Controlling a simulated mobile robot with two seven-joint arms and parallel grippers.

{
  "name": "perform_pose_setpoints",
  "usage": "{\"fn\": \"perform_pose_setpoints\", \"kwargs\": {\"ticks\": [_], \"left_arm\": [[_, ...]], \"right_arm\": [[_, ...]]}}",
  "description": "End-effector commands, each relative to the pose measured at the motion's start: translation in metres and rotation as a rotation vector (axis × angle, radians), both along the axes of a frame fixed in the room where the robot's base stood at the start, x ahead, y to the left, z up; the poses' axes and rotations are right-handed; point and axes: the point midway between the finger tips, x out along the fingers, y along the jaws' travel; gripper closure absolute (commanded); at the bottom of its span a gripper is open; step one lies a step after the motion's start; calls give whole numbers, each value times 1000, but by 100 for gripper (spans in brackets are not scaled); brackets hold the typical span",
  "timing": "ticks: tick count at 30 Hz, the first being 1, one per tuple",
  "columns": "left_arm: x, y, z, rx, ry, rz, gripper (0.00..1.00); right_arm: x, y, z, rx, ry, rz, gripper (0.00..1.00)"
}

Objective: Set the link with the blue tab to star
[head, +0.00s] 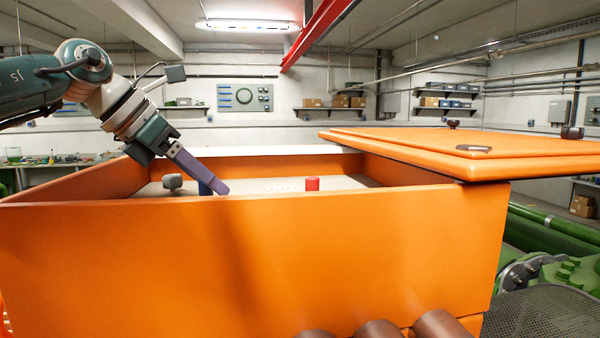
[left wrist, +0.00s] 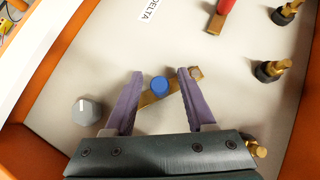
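The link with the blue tab is a flat brass bar (left wrist: 183,88) with a round blue tab (left wrist: 160,84). It lies inside the orange case, and its far end meets a brass post. My left gripper (left wrist: 158,80) is open, with one purple finger on each side of the blue tab and gaps between. In the head view the left gripper (head: 222,190) reaches down into the case, and the blue tab (head: 205,188) shows partly behind the finger. A label reading DELTA (left wrist: 149,10) lies at the top. No star label is readable. My right gripper is not in view.
The orange case (head: 250,260) has high walls, and its lid (head: 450,145) rests across the right side. A red tab (head: 312,184), a grey knob (left wrist: 87,110) and several brass posts (left wrist: 272,70) stand inside.

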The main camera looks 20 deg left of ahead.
Motion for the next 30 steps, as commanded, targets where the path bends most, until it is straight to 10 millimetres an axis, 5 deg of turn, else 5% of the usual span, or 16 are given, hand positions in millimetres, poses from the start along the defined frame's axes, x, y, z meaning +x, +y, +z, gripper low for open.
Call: {"fn": "perform_pose_setpoints", "kwargs": {"ticks": [14, 30], "left_arm": [[0, 0, 1, 0, -1, 0, 98], [-2, 0, 1, -1, -1, 25, 100]], "right_arm": [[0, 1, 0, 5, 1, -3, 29], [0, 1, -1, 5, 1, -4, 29]]}}
